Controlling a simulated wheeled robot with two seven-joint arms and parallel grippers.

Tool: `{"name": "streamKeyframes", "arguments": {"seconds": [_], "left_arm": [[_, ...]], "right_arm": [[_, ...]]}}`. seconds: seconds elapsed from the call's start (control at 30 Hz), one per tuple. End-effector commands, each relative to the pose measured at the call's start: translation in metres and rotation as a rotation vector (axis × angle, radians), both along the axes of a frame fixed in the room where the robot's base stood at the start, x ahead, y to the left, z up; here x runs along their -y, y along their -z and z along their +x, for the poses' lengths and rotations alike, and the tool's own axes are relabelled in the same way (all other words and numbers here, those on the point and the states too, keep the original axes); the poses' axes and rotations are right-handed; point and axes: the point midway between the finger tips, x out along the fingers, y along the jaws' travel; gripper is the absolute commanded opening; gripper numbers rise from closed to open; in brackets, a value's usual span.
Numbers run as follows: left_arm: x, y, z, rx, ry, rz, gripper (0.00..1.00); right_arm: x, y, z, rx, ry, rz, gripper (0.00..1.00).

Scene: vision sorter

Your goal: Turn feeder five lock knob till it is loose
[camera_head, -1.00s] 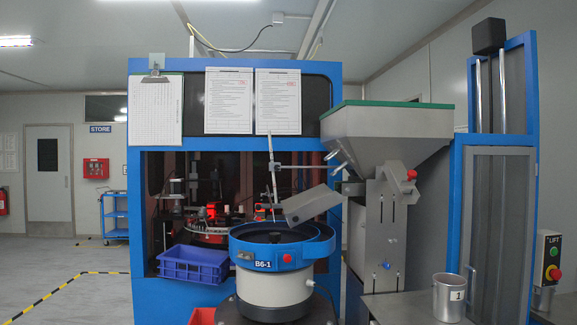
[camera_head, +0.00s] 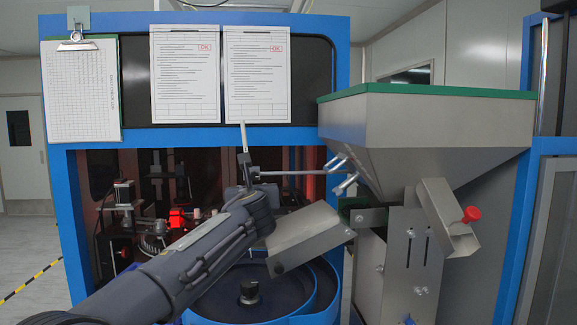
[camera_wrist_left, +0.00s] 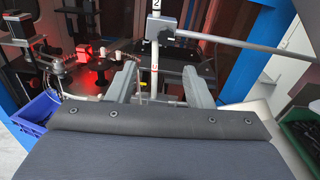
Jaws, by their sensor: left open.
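My left arm reaches in from the lower left in the head view and ends in front of the machine opening. My left gripper shows in the left wrist view (camera_wrist_left: 160,84), with two grey fingers apart and nothing between them in contact. A thin upright rod with a grey clamp block (camera_wrist_left: 161,27) and a "2" tag stands beyond the fingers; the clamp also shows in the head view (camera_head: 249,172). A red knob (camera_head: 471,214) sits on the feeder's grey side bracket. No knob is labelled five. My right gripper is out of view.
The grey hopper (camera_head: 420,130) with a green rim stands at right, its chute (camera_head: 305,240) over the blue bowl (camera_head: 225,295). A blue crate (camera_wrist_left: 35,112) is at left in the wrist view. The blue machine frame (camera_head: 70,225) borders the opening.

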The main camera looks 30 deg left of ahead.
Motion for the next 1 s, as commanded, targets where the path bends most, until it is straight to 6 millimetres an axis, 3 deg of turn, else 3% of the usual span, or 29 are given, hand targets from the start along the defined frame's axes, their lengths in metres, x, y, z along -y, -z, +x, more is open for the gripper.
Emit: {"name": "streamKeyframes", "arguments": {"seconds": [0.1,0.6,0.97,1.0], "left_arm": [[-0.003,-0.011,0.007,-0.019,-0.004,0.066,0.47],[-0.047,-0.011,0.058,-0.021,-0.005,0.066,0.47],[-0.051,-0.009,0.063,-0.019,-0.003,0.064,0.47],[-0.051,-0.009,0.063,-0.019,-0.003,0.064,0.43]], "right_arm": [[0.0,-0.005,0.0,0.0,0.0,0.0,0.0],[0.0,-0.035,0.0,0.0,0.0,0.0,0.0],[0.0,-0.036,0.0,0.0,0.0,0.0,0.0],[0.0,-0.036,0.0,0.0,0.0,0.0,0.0]]}}
